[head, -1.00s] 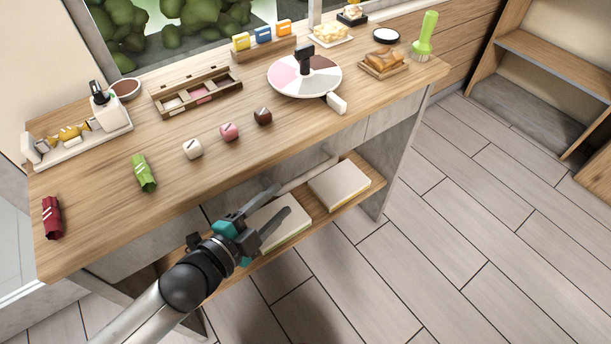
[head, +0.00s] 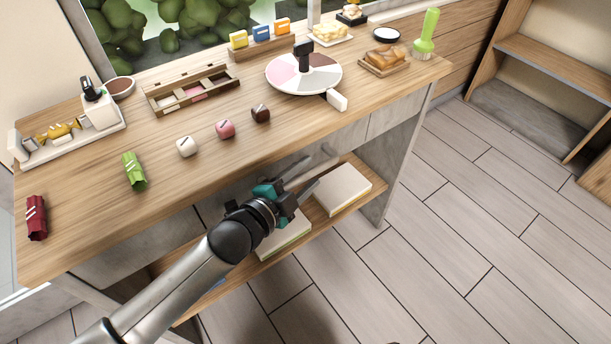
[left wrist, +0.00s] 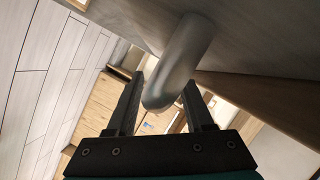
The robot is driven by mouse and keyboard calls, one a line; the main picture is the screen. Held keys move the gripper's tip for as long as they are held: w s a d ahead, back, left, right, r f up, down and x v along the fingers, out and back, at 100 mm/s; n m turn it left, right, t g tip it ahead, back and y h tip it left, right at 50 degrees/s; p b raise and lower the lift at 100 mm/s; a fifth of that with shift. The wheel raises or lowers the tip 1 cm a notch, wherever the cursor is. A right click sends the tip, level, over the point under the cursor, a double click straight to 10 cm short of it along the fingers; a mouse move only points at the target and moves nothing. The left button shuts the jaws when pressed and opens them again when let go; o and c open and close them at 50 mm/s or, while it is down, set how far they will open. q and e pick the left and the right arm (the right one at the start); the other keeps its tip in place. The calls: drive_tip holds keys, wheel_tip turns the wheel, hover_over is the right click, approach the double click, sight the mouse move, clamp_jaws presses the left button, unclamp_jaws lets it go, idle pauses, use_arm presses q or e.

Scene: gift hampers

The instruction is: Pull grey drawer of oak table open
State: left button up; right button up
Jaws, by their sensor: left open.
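The oak table (head: 75,225) has grey front panels under its top. The grey drawer (head: 345,138) is the middle panel and looks closed, partly hidden by my left arm. Its pale bar handle (head: 324,166) sticks out in front. My left gripper (head: 310,172) is open at the handle. In the left wrist view the rounded grey handle (left wrist: 178,70) comes down from the drawer front (left wrist: 240,35) and lies between the two open fingers (left wrist: 165,100). Whether a finger touches it I cannot tell. My right gripper is out of view.
A low shelf under the table holds a book (head: 342,188) and another book (head: 285,236) partly behind my gripper. On the top stand a green roll (head: 134,171), a red roll (head: 36,217), small cubes and a round wheel (head: 290,75). The floor in front is clear.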

use_arm(q)
clamp_jaws()
idle(0.5)
idle(1.0)
